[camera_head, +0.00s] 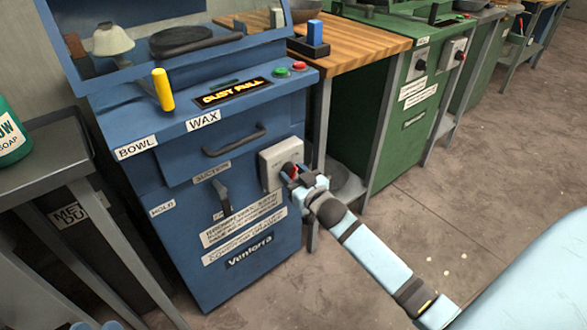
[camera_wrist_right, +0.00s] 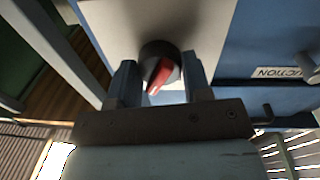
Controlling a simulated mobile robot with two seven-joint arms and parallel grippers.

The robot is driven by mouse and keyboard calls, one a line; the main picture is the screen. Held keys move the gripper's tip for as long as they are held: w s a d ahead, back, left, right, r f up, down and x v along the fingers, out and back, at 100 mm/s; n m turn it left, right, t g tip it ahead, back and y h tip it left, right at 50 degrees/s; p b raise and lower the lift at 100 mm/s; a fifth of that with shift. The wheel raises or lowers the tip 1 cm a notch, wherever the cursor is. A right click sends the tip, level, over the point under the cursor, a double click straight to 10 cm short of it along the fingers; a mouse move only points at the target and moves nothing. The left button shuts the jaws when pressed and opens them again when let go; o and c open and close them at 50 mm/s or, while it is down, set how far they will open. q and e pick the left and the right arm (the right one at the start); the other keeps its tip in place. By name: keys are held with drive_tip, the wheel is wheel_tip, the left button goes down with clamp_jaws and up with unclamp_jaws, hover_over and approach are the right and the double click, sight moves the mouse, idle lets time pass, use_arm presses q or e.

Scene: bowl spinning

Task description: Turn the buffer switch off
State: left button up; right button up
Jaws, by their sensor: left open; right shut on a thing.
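The buffer switch is a light grey box (camera_head: 281,162) on the right front of the blue machine. It carries a round black knob with a red pointer, seen closely in the right wrist view (camera_wrist_right: 160,66). The red pointer slants down and slightly left there. My right gripper (camera_head: 296,174) reaches the knob from the lower right. Its two fingers (camera_wrist_right: 161,82) lie on either side of the knob and are shut on it, hiding part of it in the head view. My left gripper is not in view; only small light blue parts show at the bottom left edge.
The blue machine (camera_head: 245,260) has a yellow lever (camera_head: 162,90), a dark drawer handle (camera_head: 235,140) and a lower black handle (camera_head: 222,198). A wooden-topped bench (camera_head: 365,42) and a green machine (camera_head: 400,150) stand to the right. The floor at right is open.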

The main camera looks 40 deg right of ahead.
drive_tip(key=shift+r+n+p, duration=0.2)
drive_tip(key=shift+n+p, duration=0.2)
drive_tip(key=shift+n, duration=0.2)
drive_tip(key=n+p, duration=0.2)
drive_tip(key=n, duration=0.1)
drive_tip(key=shift+f+n, duration=0.1)
drive_tip(key=shift+n, duration=0.2)
drive_tip(key=n+p, duration=0.1)
drive_tip(key=n, duration=0.2)
drive_tip(key=shift+y, duration=0.3)
drive_tip(key=shift+f+n+t+p, duration=0.1)
drive_tip(key=shift+n+t+p, duration=0.3)
drive_tip(key=shift+n, duration=0.6)
drive_tip(key=n, duration=0.2)
drive_tip(key=shift+n+p, duration=0.3)
use_arm(q)
wheel_tip(320, 180, up, 8)
drive_tip(key=n+t, duration=0.1)
drive_tip(key=t, duration=0.2)
drive_tip(key=shift+s+a, duration=0.2)
drive_tip(key=shift+s, duration=0.15)
use_arm(e)
drive_tip(key=shift+n+y, duration=0.4)
drive_tip(key=shift+n, duration=1.2)
use_arm(q)
drive_tip(key=shift+f, duration=0.1)
